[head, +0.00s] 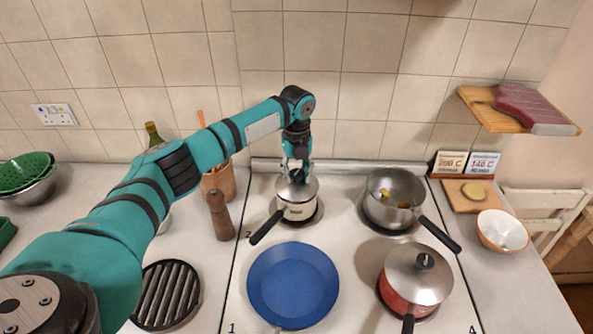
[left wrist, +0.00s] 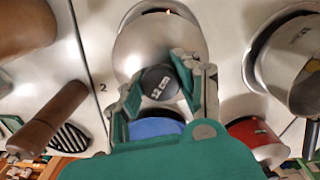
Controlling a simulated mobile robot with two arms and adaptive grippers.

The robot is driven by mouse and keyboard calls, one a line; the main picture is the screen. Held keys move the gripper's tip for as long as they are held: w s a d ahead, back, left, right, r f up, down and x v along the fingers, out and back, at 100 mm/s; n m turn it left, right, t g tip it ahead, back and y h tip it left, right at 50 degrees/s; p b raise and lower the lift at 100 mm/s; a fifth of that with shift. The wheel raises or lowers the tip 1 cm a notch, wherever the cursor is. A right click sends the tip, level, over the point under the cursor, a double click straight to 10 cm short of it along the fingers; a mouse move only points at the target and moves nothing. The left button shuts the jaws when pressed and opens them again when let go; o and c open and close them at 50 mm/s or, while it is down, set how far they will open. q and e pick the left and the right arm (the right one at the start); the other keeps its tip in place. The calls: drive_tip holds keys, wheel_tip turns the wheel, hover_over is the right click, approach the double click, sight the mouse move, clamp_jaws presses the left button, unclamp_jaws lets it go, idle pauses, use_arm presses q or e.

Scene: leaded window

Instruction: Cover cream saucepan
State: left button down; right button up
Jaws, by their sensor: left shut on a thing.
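The cream saucepan (head: 298,211) stands on the back left burner, its black handle pointing to the front left. A silver lid (head: 284,188) with a black knob is over its top. In the left wrist view the domed lid (left wrist: 140,45) hides nearly all of the pan's opening. My left gripper (head: 297,176) is above the lid, its fingers shut on the black knob (left wrist: 160,82). In the left wrist view the left gripper (left wrist: 165,88) has one finger on each side of the knob. I cannot tell whether the lid rests fully on the rim. My right gripper is not in view.
An open grey pan (head: 380,208) with yellow pieces is at the back right. A red pan with a silver lid (head: 418,272) is at the front right. A blue pan (head: 293,284) is at the front left. A pepper mill (head: 221,215) stands left of the saucepan.

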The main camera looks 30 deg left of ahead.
use_arm(q)
drive_tip(key=shift+p, duration=0.6)
idle(1.1)
drive_tip(key=shift+f, duration=0.6)
idle(1.0)
drive_tip(key=c, duration=0.8)
unclamp_jaws()
drive_tip(key=shift+c, duration=0.2)
drive_tip(key=shift+o, duration=0.5)
drive_tip(key=o, duration=0.5)
drive_tip(key=shift+c, duration=0.2)
